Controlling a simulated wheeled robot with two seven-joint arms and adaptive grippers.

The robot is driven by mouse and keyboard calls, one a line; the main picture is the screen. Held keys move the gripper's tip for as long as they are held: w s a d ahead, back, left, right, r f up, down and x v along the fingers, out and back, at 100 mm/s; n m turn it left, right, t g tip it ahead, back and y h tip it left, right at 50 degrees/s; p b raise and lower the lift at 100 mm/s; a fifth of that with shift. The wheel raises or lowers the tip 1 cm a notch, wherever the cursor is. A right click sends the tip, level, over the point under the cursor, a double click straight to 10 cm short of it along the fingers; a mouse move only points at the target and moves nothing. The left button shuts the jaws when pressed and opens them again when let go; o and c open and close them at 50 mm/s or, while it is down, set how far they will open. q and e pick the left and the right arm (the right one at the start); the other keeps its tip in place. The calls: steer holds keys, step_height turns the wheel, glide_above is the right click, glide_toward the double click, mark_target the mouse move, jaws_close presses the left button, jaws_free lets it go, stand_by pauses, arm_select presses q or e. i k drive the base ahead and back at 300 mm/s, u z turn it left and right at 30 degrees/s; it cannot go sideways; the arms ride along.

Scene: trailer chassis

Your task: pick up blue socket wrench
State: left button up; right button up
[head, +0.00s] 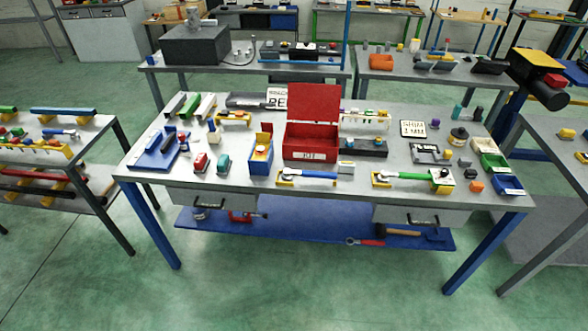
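A socket wrench with a blue handle (318,174) lies near the front edge of the middle workbench (232,181). Its silver head (289,172) points left, and it seems to rest on a low yellow holder (284,182). A similar wrench with a green handle (437,178) lies to its right, also on a yellow holder. Another tool with a blue grip (53,132) lies on the left table; it is too small to tell what it is. Neither of my grippers is in view.
A red toolbox (310,151) with its lid up stands just behind the blue-handled wrench. A blue box (261,157) stands to the wrench's left, and a small grey block (346,167) is close to its right. The floor (300,290) in front of the bench is clear.

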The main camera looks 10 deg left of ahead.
mark_target(288, 174)
steer(key=z, duration=0.6)
steer(key=i, duration=1.4)
steer(key=u, duration=0.15)
